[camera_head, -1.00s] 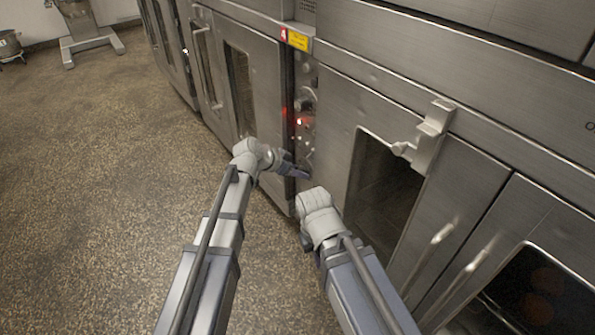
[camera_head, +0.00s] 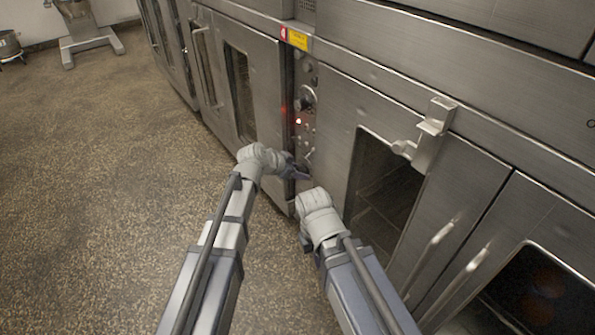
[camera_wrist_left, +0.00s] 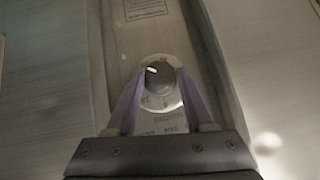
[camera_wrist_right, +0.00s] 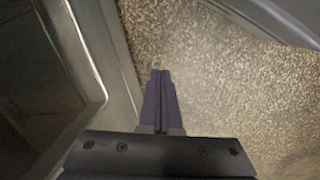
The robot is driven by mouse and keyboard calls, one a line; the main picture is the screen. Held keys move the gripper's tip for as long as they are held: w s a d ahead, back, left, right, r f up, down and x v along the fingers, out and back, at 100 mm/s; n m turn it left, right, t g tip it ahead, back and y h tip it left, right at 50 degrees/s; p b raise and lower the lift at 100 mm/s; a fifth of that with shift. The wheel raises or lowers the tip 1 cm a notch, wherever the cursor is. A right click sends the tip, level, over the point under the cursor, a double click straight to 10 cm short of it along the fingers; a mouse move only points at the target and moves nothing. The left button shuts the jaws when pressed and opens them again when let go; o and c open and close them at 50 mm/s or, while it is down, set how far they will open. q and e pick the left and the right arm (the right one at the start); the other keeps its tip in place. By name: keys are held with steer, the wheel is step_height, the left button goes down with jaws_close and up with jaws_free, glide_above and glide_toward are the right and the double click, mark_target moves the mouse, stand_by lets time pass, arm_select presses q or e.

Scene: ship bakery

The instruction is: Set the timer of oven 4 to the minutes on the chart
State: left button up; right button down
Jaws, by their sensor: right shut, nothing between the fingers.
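The oven's narrow control panel (camera_head: 305,138) has knobs and a small red light (camera_head: 299,121). A red tag (camera_head: 284,34) and a yellow label (camera_head: 299,40) sit above it; I cannot read the writing. My left gripper (camera_head: 302,175) is at the lower part of this panel. In the left wrist view, a round dark knob (camera_wrist_left: 160,77) on a pale marked dial (camera_wrist_left: 161,104) lies between the left fingers (camera_wrist_left: 161,74). These are apart, one on each side; contact is unclear. The knob's setting is not readable. My right gripper (camera_wrist_right: 161,72) is shut and empty over the floor.
A windowed oven door (camera_head: 345,115) with a big latch (camera_head: 433,135) is right of the panel. Another oven door (camera_head: 263,75) is left of it. The speckled floor (camera_head: 90,170) at left is open. A stand (camera_head: 88,32) is far back.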

arm_select(q)
steer(key=o, duration=0.4)
steer(key=p+v, duration=0.5)
steer(key=v, duration=0.2)
steer(key=shift+s+a+r, duration=0.15)
steer(key=shift+s+r, duration=0.05)
